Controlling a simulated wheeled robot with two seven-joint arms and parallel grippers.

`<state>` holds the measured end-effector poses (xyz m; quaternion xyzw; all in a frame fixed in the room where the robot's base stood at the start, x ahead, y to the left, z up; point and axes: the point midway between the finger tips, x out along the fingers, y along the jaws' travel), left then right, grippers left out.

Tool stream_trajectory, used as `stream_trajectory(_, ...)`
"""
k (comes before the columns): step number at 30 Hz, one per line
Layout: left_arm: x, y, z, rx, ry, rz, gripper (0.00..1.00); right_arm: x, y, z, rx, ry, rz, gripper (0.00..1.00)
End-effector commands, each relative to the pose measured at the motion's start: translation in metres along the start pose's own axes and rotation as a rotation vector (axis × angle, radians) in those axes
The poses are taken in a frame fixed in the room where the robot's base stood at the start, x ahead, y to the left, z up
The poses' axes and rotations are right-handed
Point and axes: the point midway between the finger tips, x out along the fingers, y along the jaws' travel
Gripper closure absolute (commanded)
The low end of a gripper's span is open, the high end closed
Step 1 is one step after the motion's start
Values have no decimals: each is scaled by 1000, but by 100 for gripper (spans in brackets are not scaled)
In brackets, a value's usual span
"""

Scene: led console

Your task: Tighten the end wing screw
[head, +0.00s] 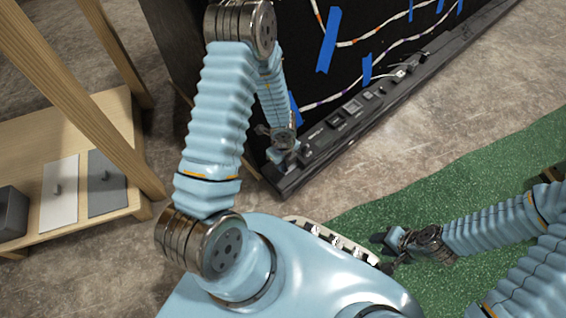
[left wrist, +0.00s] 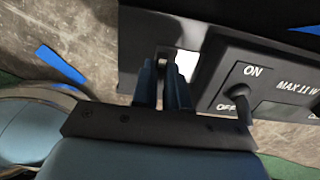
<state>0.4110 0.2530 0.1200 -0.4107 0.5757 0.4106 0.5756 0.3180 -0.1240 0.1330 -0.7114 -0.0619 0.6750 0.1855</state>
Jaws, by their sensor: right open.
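The black console strip (head: 345,125) runs along the foot of the dark panel, and my left gripper (head: 283,160) is at its near left end. In the left wrist view the two fingers of my left gripper (left wrist: 162,85) point at the strip's end beside a white patch (left wrist: 188,63). The fingers are close together with a narrow gap. My right gripper (head: 382,252) is open and empty, low over the green mat, away from the console.
A toggle switch (left wrist: 240,92) marked ON and OFF sits on the console close to the right of my left fingers. Blue tape (head: 329,40) and light strips cross the panel. A wooden shelf (head: 25,180) stands at left. The green mat (head: 480,165) is mostly clear.

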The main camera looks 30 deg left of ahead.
Motion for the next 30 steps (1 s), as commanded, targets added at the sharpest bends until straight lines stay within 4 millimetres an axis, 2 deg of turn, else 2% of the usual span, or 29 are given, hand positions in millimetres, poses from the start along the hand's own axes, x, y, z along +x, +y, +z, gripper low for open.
stream_trajectory(1,0,0,0,0,0,0,96,0,0,0,0,0,0,57)
stream_trajectory(2,0,0,0,0,0,0,100,0,0,0,0,0,0,57)
stream_trajectory(16,-1,0,0,62,0,0,100,-4,-1,0,0,-1,0,57)
stream_trajectory(30,-2,0,0,439,0,0,100,-20,-8,1,-1,-5,0,57)
